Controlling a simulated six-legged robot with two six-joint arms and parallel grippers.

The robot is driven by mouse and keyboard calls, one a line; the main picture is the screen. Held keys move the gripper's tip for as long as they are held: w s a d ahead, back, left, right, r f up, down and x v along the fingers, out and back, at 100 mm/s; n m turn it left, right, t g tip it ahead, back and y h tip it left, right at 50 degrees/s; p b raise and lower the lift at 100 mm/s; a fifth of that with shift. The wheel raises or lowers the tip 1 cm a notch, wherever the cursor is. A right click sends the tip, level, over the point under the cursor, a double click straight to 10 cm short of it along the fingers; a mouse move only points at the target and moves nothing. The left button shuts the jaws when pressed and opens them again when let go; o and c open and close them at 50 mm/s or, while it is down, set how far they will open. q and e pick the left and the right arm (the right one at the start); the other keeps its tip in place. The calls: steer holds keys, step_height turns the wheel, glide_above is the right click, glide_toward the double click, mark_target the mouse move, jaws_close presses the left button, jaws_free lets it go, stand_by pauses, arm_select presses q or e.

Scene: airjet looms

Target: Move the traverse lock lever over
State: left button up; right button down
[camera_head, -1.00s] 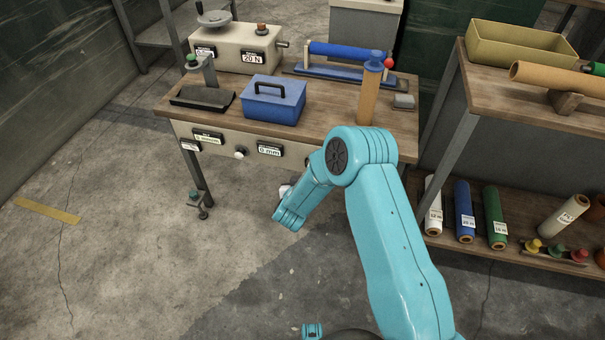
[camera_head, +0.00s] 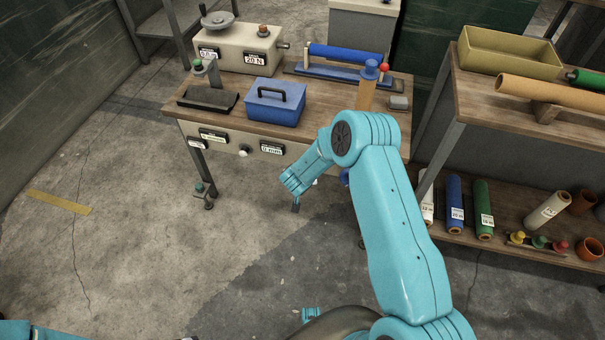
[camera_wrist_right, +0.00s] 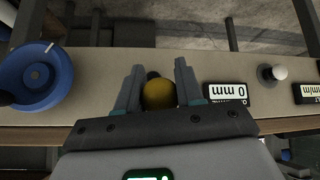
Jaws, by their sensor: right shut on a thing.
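In the right wrist view a round yellow knob (camera_wrist_right: 159,94) on a dark stem sits between the two grey fingers of my right gripper (camera_wrist_right: 157,88), in front of the bench's light front panel. The gripper is shut on this knob, which appears to be the lever's end; the rest of the lever is mostly hidden. In the head view my right arm's wrist (camera_head: 298,178) is at the bench front, right of the 0 mm display (camera_head: 272,149), and the knob is hidden there.
A blue handwheel (camera_wrist_right: 36,77), a 0 mm display (camera_wrist_right: 228,94) and a white knob (camera_wrist_right: 272,73) flank the gripper on the panel. The bench top holds a blue toolbox (camera_head: 275,101) and a blue roll (camera_head: 345,53). A shelf of rolls (camera_head: 481,208) stands right. Floor left is clear.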

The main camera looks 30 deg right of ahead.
steer(key=c, duration=0.7)
jaws_free()
steer(key=shift+c, duration=0.2)
steer(key=p+v, duration=0.3)
steer(key=v, duration=1.3)
steer(key=shift+s, duration=0.2)
steer(key=shift+r, duration=0.1)
